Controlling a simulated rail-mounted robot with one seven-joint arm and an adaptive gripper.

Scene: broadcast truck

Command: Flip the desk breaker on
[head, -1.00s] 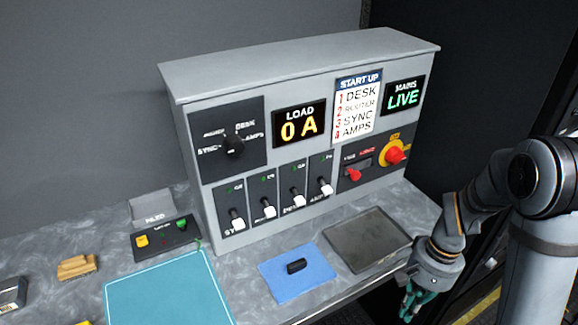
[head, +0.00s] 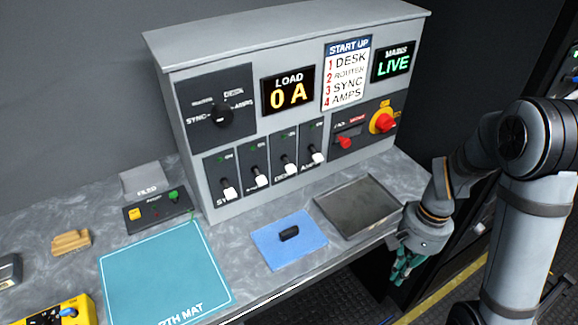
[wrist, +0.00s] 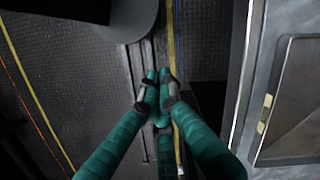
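The grey breaker panel (head: 290,38) stands on the desk with a row of black breakers that have white-tipped levers. The desk breaker (head: 290,169) appears to be the third from the left; its label is partly hidden by its lever. All the levers point down, with small ON marks above them. The load display (head: 288,90) reads 0 A and the mains display (head: 394,62) reads LIVE. My gripper (head: 402,277), with teal fingers, hangs beyond the desk's front edge, right of and below the panel, apart from it. In the wrist view its fingertips (wrist: 158,82) meet, with nothing between them.
A grey tray (head: 368,218) and a blue cloth (head: 270,252) with a black object (head: 289,233) lie in front of the panel. A teal mat (head: 150,270) lies at left. Floor shows below my gripper.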

